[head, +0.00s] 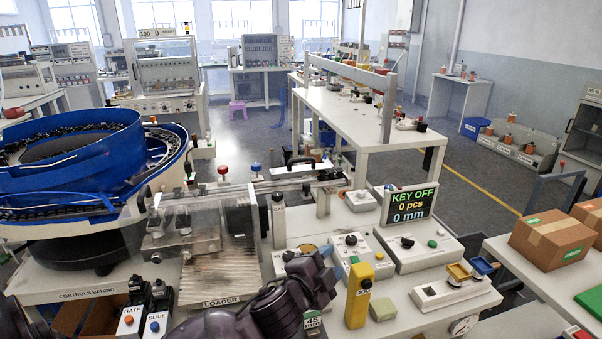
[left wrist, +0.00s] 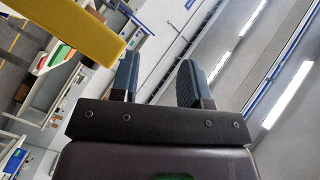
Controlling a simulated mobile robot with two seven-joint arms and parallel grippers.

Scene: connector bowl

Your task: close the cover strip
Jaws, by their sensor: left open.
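A long, pale, clear-looking strip (head: 300,170), which seems to be the cover strip, runs along the track behind the loader. I cannot tell whether it is raised or lies flat. My left gripper (head: 318,275) is at the front of the bench, in front of and apart from the strip, just left of a yellow post. In the left wrist view my left gripper (left wrist: 158,78) has its two dark fingers spread with nothing between them. The strip does not show there. My right gripper is not in view.
The yellow post (head: 360,295) stands close to my left gripper; it also shows in the left wrist view (left wrist: 70,30). A blue bowl feeder (head: 75,165) stands left, a clear guard (head: 205,220) over the loader. A display (head: 409,203) reads KEY OFF. Cardboard boxes (head: 553,240) are right.

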